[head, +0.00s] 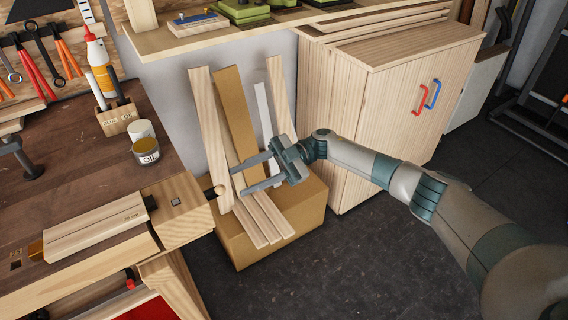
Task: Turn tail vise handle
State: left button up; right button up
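The tail vise (183,212) is the wooden block at the right end of the workbench. A small round wooden knob (219,190) shows at its right face and looks like part of the vise handle; the rest of the handle is hard to make out against the boards behind. My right gripper (239,180) comes in from the right, just right of the knob. Its two fingers are spread apart and point left toward the vise. Nothing shows held between them, and a small gap seems to separate them from the knob. My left gripper is out of view.
A cardboard box (249,252) with several upright boards stands behind and below my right gripper. A wooden cabinet (392,100) stands right of it. On the bench (80,175) are a wooden plank (97,227), an oil tin (146,151) and a glue bottle (99,65).

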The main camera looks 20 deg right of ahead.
pick_arm(q)
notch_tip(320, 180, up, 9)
jog(key=b, duration=0.2)
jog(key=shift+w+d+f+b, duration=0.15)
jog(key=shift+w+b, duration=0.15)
jog(key=shift+b, duration=0.05)
pick_arm(e)
jog(key=v, duration=1.1)
jog(key=shift+d+r, duration=0.1)
